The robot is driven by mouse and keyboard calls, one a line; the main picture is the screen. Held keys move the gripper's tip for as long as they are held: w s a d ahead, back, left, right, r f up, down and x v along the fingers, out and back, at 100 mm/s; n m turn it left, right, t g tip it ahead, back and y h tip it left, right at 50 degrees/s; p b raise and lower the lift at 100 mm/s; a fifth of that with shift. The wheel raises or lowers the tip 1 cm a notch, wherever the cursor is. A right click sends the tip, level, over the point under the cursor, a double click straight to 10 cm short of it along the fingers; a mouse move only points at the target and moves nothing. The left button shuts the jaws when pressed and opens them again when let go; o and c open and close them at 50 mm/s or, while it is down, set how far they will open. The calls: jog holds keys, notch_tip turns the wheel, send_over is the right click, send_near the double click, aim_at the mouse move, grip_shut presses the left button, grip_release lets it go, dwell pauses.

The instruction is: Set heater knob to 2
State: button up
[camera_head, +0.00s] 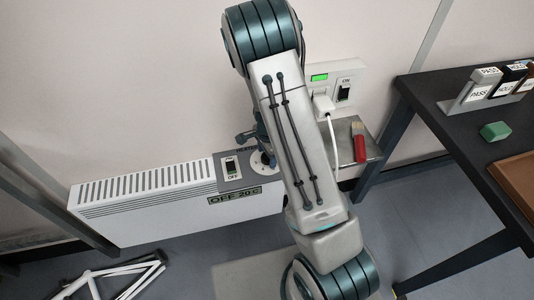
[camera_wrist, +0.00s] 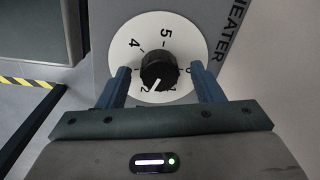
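The heater knob (camera_wrist: 158,69) is black, on a round white dial (camera_wrist: 190,48) numbered up to 5. My gripper (camera_wrist: 160,70) is open, with one blue finger on each side of the knob and a visible gap on both sides. The heater (camera_head: 165,212) is a white wall unit with a grey control panel, a switch marked OFF and a label reading "OFF 20 C". In the head view the dial (camera_head: 262,162) is partly hidden by my arm, and my gripper (camera_head: 255,138) is beside it.
A wall socket (camera_head: 340,85) with a white plug and cord is behind my arm. A small shelf (camera_head: 374,152) holds a red-handled tool (camera_head: 359,144). A dark table (camera_head: 450,120) stands at the right. A white metal frame (camera_head: 120,275) lies on the floor.

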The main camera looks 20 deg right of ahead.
notch_tip(320, 180, up, 14)
jog(key=p, duration=0.3)
jog(key=shift+s, duration=0.35)
jog(key=shift+d, duration=0.1)
jog(key=s+r+n+t+p, duration=0.1)
jog(key=s+r+n+p, duration=0.4)
jog(key=s+r, duration=0.5)
jog(key=s+r+n+t+p, duration=0.1)
jog(key=s+r+n+p, duration=0.4)
jog(key=r, duration=1.2)
jog(key=shift+s+r+n, duration=0.3)
jog(key=shift+s+n, duration=2)
jog(key=shift+s, duration=0.25)
jog(key=shift+c, duration=0.2)
